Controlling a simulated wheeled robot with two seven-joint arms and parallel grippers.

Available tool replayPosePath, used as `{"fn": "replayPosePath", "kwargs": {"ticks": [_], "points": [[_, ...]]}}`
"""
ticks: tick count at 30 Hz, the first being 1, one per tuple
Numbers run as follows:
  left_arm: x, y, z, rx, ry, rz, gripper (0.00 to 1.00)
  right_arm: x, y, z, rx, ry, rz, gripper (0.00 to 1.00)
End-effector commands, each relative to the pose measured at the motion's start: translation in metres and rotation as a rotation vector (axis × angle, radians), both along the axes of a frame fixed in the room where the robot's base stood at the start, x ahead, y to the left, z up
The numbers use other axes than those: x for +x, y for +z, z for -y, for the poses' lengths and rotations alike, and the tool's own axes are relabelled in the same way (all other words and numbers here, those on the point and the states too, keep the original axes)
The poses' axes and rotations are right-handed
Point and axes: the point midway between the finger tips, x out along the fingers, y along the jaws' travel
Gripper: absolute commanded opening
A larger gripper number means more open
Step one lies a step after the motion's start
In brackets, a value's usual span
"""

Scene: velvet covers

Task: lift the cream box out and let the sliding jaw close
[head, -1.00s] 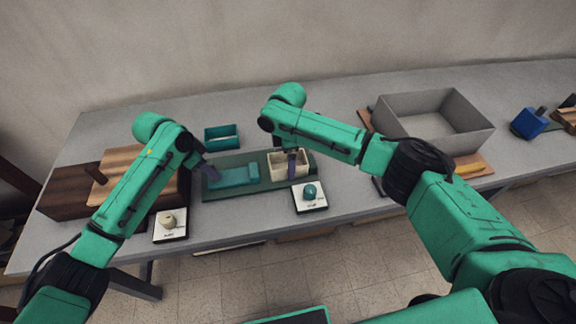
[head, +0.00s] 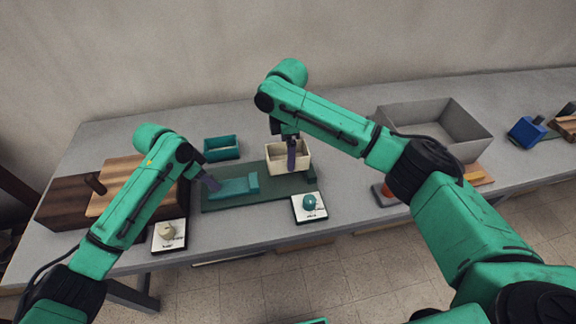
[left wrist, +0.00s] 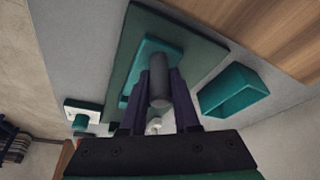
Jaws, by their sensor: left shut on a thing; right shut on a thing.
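The cream box (head: 273,160) is an open-topped box above the right part of the dark green base (head: 270,190). My right gripper (head: 292,158) is shut on its wall and seems to hold it slightly raised. The teal sliding jaw (head: 238,187) lies on the base to the left of the box. My left gripper (head: 212,184) is at the jaw's left end. In the left wrist view its purple fingers are shut on a grey round handle (left wrist: 160,90) on the teal jaw (left wrist: 150,55). The handle is hard to make out in the head view.
A teal open box (head: 221,148) stands behind the base. White cards with a cream knob (head: 168,232) and a teal knob (head: 309,202) lie in front. Wooden blocks (head: 75,200) stand left. A large grey bin (head: 465,135) and a blue block (head: 526,131) are at right.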

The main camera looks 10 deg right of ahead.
Motion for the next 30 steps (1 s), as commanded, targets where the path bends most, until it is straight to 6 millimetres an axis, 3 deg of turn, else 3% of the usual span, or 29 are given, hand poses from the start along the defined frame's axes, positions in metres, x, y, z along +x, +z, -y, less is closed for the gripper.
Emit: {"fn": "replayPosePath", "kwargs": {"ticks": [6, 15, 30], "points": [[0.002, 0.003, -0.002, 0.002, 0.006, 0.007, 0.0, 0.0, 0.035, 0.0, 0.001, 0.0, 0.001, 0.26], [0.002, 0.003, -0.002, 0.001, 0.006, 0.007, 0.0, 0.0, 0.064, -0.001, 0.001, 0.001, 0.0, 0.26], [0.002, 0.004, 0.004, 0.001, 0.005, 0.007, 0.0, 0.0, 0.073, 0.0, 0.001, 0.0, -0.001, 0.26]]}}
